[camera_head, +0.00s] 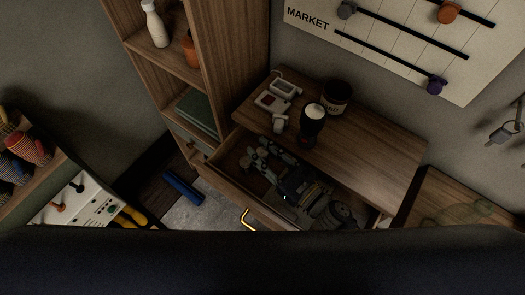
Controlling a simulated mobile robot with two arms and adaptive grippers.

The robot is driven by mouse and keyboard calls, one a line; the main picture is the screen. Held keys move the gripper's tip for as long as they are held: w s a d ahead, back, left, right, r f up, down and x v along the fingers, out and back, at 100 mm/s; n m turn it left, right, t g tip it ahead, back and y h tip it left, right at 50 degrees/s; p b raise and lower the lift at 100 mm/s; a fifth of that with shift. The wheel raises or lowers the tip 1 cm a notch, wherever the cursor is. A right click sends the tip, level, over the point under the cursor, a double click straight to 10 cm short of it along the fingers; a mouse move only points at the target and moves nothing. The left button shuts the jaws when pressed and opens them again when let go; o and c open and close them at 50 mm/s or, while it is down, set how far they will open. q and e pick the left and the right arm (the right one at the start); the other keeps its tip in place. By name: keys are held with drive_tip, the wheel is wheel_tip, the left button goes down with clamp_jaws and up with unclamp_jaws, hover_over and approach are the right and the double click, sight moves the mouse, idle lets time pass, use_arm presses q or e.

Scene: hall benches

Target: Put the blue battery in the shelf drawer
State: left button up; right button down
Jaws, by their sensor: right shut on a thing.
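My right gripper (268,160) reaches over the open drawer (232,165) of the wooden cabinet and points up and to the left. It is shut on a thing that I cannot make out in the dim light. A blue cylinder (182,187) lies low beside the cabinet; I cannot tell whether it is the blue battery. The wooden shelf (230,60) stands at the upper left of the cabinet, with a small drawer front (193,143) below its compartments. My left gripper is not in view.
On the cabinet top (375,150) stand a dark glass with a pale top (312,125), a dark jar (336,97) and a white device (274,99). A brass handle (248,219) sticks out in front. The shelf holds a white bottle (155,24) and books (197,112).

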sight(266, 157)
drive_tip(key=shift+f+b, duration=0.35)
drive_tip(key=shift+f, duration=0.05)
drive_tip(key=c, duration=1.6)
unclamp_jaws()
drive_tip(key=shift+r, duration=0.1)
drive_tip(key=shift+r+p, duration=0.5)
drive_tip(key=shift+p, duration=0.2)
drive_tip(key=shift+s+d+r, duration=0.15)
drive_tip(key=b+v, duration=0.1)
drive_tip(key=v, duration=0.5)
drive_tip(key=shift+b, duration=0.3)
drive_tip(key=shift+s+d, duration=0.35)
drive_tip(key=shift+s, duration=0.05)
